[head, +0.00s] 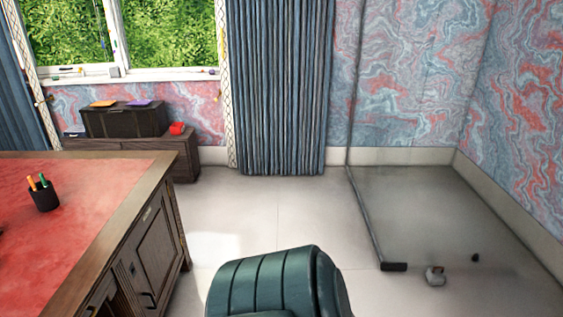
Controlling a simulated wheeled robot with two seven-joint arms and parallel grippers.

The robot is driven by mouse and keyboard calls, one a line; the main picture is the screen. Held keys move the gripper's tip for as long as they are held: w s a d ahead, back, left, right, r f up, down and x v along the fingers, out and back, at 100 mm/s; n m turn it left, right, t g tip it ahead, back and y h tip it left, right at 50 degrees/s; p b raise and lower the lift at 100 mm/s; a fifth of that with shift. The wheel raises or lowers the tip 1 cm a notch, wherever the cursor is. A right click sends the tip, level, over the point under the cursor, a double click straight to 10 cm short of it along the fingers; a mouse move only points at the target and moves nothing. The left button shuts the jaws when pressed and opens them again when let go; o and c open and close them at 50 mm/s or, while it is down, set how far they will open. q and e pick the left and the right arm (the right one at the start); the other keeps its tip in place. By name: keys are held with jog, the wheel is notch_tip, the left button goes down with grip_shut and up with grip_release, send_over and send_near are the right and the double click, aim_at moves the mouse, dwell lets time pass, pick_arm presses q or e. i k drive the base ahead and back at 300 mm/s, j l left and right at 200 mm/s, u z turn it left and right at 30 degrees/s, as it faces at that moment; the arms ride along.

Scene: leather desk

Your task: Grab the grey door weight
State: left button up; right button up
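A small rounded grey object (435,277), which looks like the door weight, stands on the floor at the lower right. It has a small raised part on top, perhaps a handle. It is just right of a dark block (394,267) at the near end of a dark floor rail, apart from it. Neither of my grippers shows in the head view.
A green padded chair (270,285) stands at the bottom middle. A wooden desk (150,185) with a red top fills the left. A thin dark rail (366,219) runs along the floor. A small dark knob (475,257) is at right. Pale floor (275,215) between is clear.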

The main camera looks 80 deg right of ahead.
aim_at(435, 276)
jog(key=z, duration=4.05)
jog(key=i+j, duration=0.6)
jog(key=i+j+u, duration=0.25)
jog(key=i, duration=1.1)
jog(key=i+l, duration=0.25)
jog(key=i+l+u, duration=0.15)
jog(key=l, duration=0.3)
jog(key=i+l, duration=0.3)
jog(key=i+l+u, duration=0.1)
jog(key=l, duration=0.3)
jog(key=i+l+u, duration=0.1)
jog(key=l, duration=1.7)
jog(key=i+u, duration=0.05)
